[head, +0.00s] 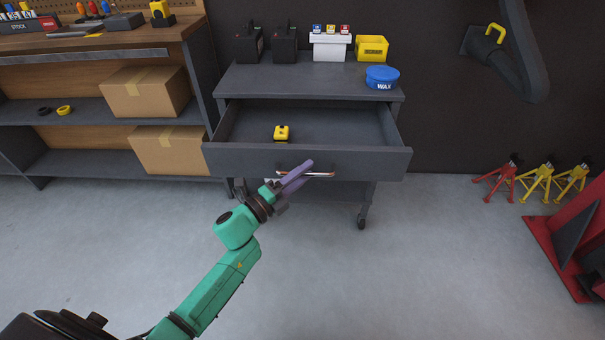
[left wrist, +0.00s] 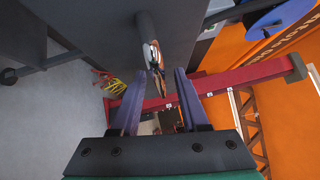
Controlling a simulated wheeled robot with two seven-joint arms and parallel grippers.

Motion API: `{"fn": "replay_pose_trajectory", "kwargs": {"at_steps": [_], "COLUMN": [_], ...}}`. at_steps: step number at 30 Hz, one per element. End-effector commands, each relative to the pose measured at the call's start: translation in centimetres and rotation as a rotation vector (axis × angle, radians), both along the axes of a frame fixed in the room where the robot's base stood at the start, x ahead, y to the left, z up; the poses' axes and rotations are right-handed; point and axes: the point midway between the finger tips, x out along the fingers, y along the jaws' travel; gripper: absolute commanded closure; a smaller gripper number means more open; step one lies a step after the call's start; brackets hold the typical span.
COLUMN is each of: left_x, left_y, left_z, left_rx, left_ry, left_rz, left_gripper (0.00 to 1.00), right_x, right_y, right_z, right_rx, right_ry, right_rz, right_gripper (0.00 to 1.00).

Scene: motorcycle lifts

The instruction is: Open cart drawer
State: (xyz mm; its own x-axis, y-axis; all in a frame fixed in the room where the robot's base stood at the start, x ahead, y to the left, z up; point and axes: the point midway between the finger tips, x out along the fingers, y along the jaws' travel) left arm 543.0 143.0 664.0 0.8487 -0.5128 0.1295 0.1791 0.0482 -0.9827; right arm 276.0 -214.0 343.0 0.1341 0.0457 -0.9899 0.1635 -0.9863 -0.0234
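The grey cart (head: 310,82) stands against the back wall. Its top drawer (head: 240,163) is pulled well out, showing its inside. A small yellow-and-black item (head: 281,133) sits in it. The metal bar handle (head: 320,174) is on the drawer front; its end also shows in the left wrist view (left wrist: 154,57). My left gripper (head: 306,168) is at the handle's left part, its purple fingers crossing it in the head view. In the left wrist view the fingers (left wrist: 158,88) are apart, with the handle near the gap between their tips; contact cannot be told. My right gripper is out of view.
On the cart top are dark batteries (head: 285,44), a yellow bin (head: 372,48) and a blue wax tin (head: 382,77). A workbench with boxes (head: 147,92) stands left. Jack stands (head: 537,178) and a red lift (head: 575,245) are right. The floor in front is clear.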

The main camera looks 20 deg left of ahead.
Motion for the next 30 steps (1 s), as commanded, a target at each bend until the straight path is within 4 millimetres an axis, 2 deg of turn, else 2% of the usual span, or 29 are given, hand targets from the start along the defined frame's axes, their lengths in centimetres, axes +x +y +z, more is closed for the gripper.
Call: {"fn": "replay_pose_trajectory", "kwargs": {"at_steps": [5, 8, 18, 21, 24, 30], "left_x": [-0.8, -2.2, -9.7, -11.3, -12.2, -12.4], "left_y": [0.4, 1.3, 5.8, 6.8, 7.4, 7.5], "left_z": [-0.1, -0.4, -1.6, -1.8, -1.9, -1.9], "left_rx": [0.000, 0.000, 0.001, -0.001, -0.001, 0.000], "left_ry": [0.001, 0.004, 0.005, 0.004, 0.001, -0.001], "left_rz": [0.000, 0.001, 0.001, 0.002, 0.001, 0.000], "left_gripper": [0.55, 0.55, 0.55, 0.55, 0.55, 0.55], "right_x": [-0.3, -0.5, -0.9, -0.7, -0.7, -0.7], "right_y": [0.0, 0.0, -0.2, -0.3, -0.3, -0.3], "right_z": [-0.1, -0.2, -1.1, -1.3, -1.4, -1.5], "right_rx": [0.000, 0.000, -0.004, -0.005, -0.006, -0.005], "right_ry": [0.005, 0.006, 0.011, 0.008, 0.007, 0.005], "right_rz": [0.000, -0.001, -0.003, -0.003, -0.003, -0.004], "right_gripper": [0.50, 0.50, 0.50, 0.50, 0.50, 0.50]}}
